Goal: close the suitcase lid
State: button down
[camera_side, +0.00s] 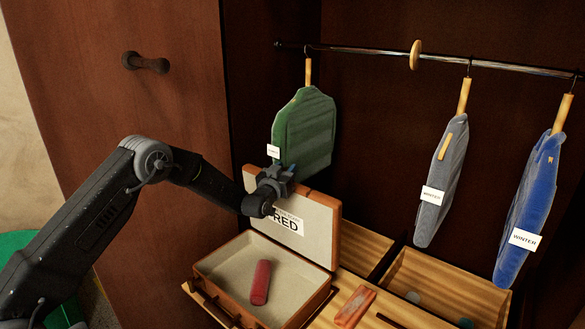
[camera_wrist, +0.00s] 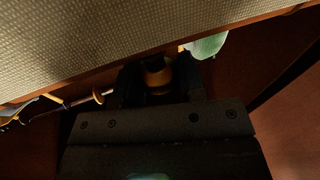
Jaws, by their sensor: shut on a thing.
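The suitcase (camera_side: 213,270) lies open in the wardrobe, its base holding a red rolled item (camera_side: 261,283). Its lid (camera_side: 321,232) stands up at the back, with a light lining and a label that reads "RED". My gripper (camera_side: 281,180) is at the lid's top edge, left of its middle. In the wrist view, my gripper (camera_wrist: 160,82) is shut around a yellow-brown piece at the lid's rim, and the lid's lining (camera_wrist: 110,35) fills the top. The fingertips are dark, so the exact contact is hard to see.
A green garment (camera_side: 305,130) hangs right behind the lid and my gripper. A grey garment (camera_side: 440,185) and a blue garment (camera_side: 532,205) hang further right from the rail (camera_side: 360,51). An orange-red item (camera_side: 354,307) lies beside the suitcase, near wooden compartments (camera_side: 455,282).

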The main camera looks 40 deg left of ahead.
jog(key=s+f, duration=0.5)
jog(key=s, duration=0.6)
jog(key=s+f+t, duration=0.1)
jog(key=s+f, duration=0.4)
jog(key=s, duration=0.6)
jog(key=shift+s+f+n+y, duration=0.25)
jog(key=shift+f+n+y, duration=0.05)
jog(key=shift+y, duration=0.1)
jog(key=c, duration=0.7)
grip_release()
jog(key=shift+r, duration=0.1)
jog(key=shift+d, duration=0.1)
